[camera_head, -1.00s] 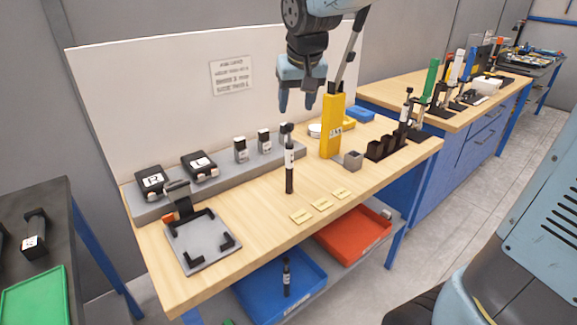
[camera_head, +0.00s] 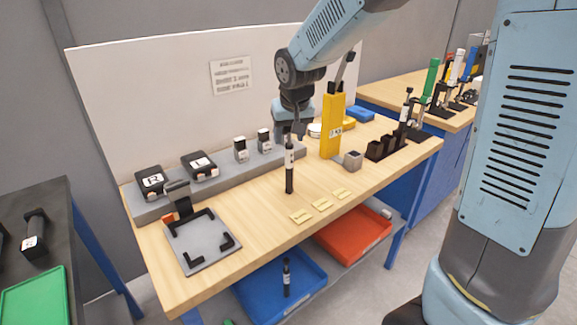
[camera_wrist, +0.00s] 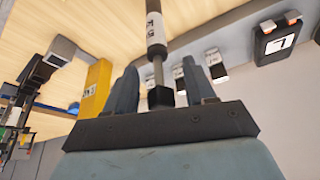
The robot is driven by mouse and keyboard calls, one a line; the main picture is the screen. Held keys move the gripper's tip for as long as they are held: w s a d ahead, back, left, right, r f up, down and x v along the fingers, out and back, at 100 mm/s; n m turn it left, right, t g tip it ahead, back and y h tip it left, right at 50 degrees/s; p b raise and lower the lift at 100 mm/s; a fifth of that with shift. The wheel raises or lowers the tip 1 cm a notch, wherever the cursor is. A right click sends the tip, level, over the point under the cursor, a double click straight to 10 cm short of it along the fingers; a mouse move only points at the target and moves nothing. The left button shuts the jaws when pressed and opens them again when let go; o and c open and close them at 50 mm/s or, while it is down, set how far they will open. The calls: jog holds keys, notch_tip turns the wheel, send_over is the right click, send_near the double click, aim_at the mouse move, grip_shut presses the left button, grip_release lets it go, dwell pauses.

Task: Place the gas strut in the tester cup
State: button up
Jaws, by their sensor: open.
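A gas strut (camera_head: 289,170), black with a white label band and a thin rod on top, stands upright on the wooden bench. My gripper (camera_head: 291,135) is low at its top end, open. In the wrist view, the strut (camera_wrist: 155,38) and its rod with a dark end block lie between the two spread fingers of my gripper (camera_wrist: 159,68); I cannot tell whether a finger touches it. A small grey square cup (camera_head: 352,160), which looks like the tester cup, sits right of the strut, beside the yellow column (camera_head: 331,128). The yellow column also shows in the wrist view (camera_wrist: 94,90).
A black rack (camera_head: 386,147) with dark slots stands at the bench's right. A grey ledge (camera_head: 222,178) with labelled blocks runs along the back. A grey fixture plate (camera_head: 202,245) is front left. Yellow tags (camera_head: 321,204) lie near the front edge. Blue (camera_head: 262,300) and red bins sit below.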

jog(key=shift+x, duration=1)
grip_shut()
